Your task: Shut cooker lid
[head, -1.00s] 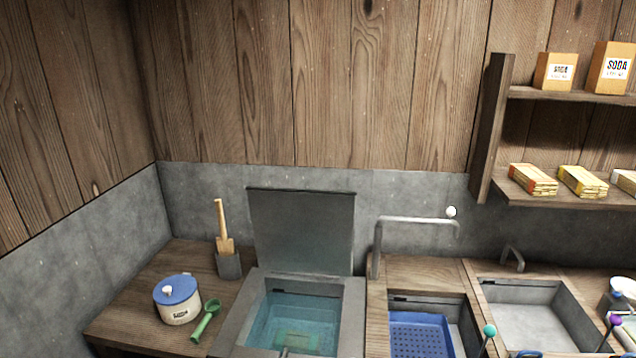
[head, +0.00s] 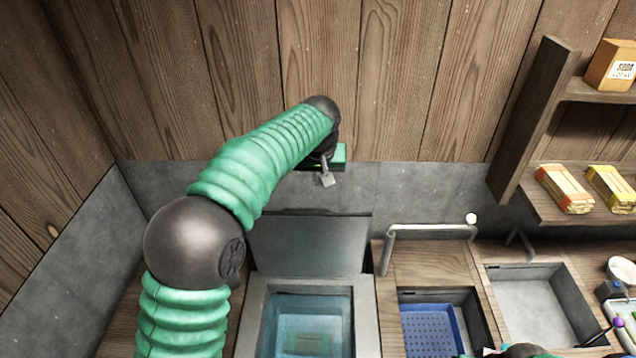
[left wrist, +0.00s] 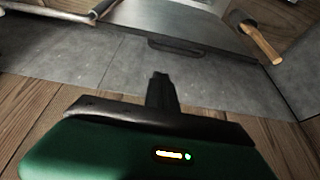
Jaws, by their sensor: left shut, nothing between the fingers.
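The grey cooker lid (head: 310,245) stands open, upright at the back of the cooker (head: 365,310) near the wall. In the left wrist view the lid (left wrist: 215,35) shows with a dark handle (left wrist: 175,46) along its edge. The cooker's basin below holds bluish water. My left gripper (head: 327,180) is above and behind the lid's top edge, in front of the wall, pointing down. It is shut and empty, and its fingertips (left wrist: 161,78) are apart from the lid. My right gripper does not show clearly.
A bent pipe (head: 430,230) rises right of the lid, by a blue perforated basket (head: 430,330) and an empty sink (head: 540,300). Shelves with boxes (head: 612,65) are at the right.

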